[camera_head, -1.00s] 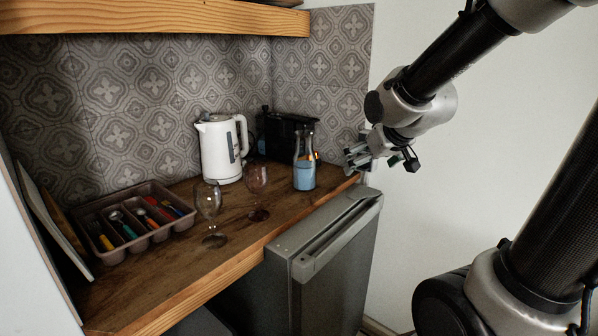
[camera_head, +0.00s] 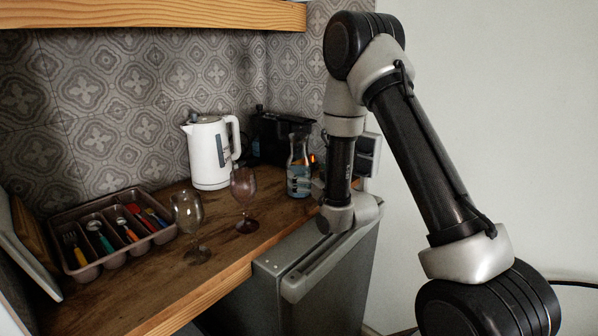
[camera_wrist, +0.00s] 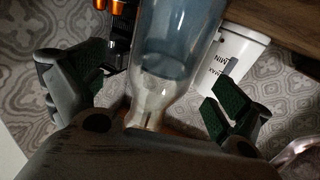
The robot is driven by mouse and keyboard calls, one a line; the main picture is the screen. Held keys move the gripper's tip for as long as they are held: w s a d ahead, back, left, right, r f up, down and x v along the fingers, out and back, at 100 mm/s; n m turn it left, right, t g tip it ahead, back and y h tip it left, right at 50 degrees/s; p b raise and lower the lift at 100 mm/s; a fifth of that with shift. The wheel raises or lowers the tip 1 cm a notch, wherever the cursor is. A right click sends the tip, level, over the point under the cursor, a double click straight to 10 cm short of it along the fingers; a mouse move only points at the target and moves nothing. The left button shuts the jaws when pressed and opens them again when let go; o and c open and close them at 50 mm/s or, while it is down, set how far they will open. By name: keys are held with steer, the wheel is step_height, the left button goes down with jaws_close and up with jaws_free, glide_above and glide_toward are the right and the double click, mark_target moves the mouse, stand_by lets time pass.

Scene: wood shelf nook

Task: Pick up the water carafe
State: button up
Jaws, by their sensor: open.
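The water carafe (camera_head: 299,178) is a clear glass bottle with a narrow neck and bluish water in its lower part. It stands on the wooden counter near the right end, partly behind my arm. In the wrist view the carafe (camera_wrist: 180,40) looks upside down, with its neck between the two fingers of my gripper (camera_wrist: 158,95). The fingers are spread, with a gap on both sides of the neck. In the head view my wrist hides the gripper.
Two stemmed glasses (camera_head: 188,212) (camera_head: 243,188) stand left of the carafe. A white kettle (camera_head: 209,153) and a black appliance (camera_head: 272,138) stand behind. A cutlery tray (camera_head: 78,268) lies at the left. A grey fridge (camera_head: 325,283) is below the counter's right end.

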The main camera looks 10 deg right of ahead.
steer(key=x, duration=0.5)
steer(key=shift+a, duration=0.15)
steer(key=c, duration=1.3)
steer(key=shift+r, duration=0.1)
steer(key=shift+c, duration=1.2)
steer(key=shift+r, duration=0.15)
